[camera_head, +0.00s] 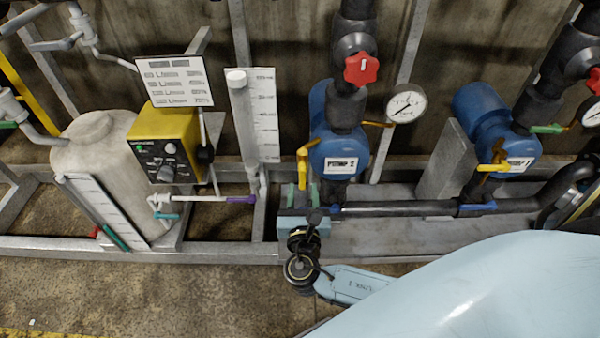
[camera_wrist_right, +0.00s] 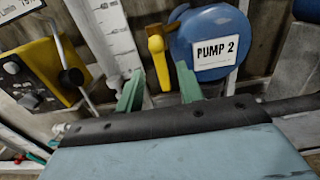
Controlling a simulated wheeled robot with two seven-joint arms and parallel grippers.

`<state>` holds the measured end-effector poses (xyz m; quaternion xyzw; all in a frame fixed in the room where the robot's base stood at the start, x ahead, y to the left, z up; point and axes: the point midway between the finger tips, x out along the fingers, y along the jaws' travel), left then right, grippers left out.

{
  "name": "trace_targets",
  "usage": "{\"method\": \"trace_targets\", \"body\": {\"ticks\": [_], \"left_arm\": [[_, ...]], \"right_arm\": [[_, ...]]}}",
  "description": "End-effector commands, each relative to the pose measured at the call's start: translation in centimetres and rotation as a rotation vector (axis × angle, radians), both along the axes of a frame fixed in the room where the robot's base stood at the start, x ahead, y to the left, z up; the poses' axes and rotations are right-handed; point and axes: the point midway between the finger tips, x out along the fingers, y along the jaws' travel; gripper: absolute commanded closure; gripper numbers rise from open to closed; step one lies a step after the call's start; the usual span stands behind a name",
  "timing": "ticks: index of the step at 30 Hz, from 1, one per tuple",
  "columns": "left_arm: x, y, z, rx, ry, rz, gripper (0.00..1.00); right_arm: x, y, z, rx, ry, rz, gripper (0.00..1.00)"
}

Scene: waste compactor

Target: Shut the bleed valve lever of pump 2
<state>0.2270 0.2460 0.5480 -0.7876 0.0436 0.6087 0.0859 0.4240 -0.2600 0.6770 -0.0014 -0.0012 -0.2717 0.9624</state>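Pump 2 is a blue round pump (camera_head: 338,140) with a white label, at the middle of the head view; its label (camera_wrist_right: 216,48) reads clearly in the right wrist view. A yellow valve lever (camera_head: 302,168) hangs downward at the pump's left side. It also shows in the right wrist view (camera_wrist_right: 158,62), left of the label. My right gripper (camera_head: 301,197) is just below the lever in the head view. Its two green fingers (camera_wrist_right: 160,88) stand apart, with the lever's lower end between them in the picture. I cannot tell whether they touch it. My left gripper is out of view.
A red valve knob (camera_head: 362,69) and a gauge (camera_head: 406,104) sit above the pump. A white scale board (camera_head: 254,115) stands close on the left. A dark pipe (camera_head: 400,208) runs along the base to another blue pump (camera_head: 486,120) at right.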

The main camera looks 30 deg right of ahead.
Motion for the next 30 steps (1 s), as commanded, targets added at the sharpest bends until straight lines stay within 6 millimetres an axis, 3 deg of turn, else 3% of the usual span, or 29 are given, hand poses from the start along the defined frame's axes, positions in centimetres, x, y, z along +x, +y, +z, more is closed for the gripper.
{"method": "trace_targets", "body": {"ticks": [3, 10, 24, 30], "left_arm": [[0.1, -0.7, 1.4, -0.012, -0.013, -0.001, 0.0], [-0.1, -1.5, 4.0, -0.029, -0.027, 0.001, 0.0], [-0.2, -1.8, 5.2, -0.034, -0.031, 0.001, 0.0], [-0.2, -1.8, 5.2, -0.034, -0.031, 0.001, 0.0]], "right_arm": [[2.4, -1.4, -0.2, 0.001, -0.003, -0.001, 0.63], [5.4, -3.3, -0.2, 0.0, 0.0, -0.001, 0.63], [6.5, -4.0, -0.1, 0.003, 0.002, 0.0, 0.63], [6.5, -4.0, -0.1, 0.003, 0.002, 0.0, 0.88]]}}
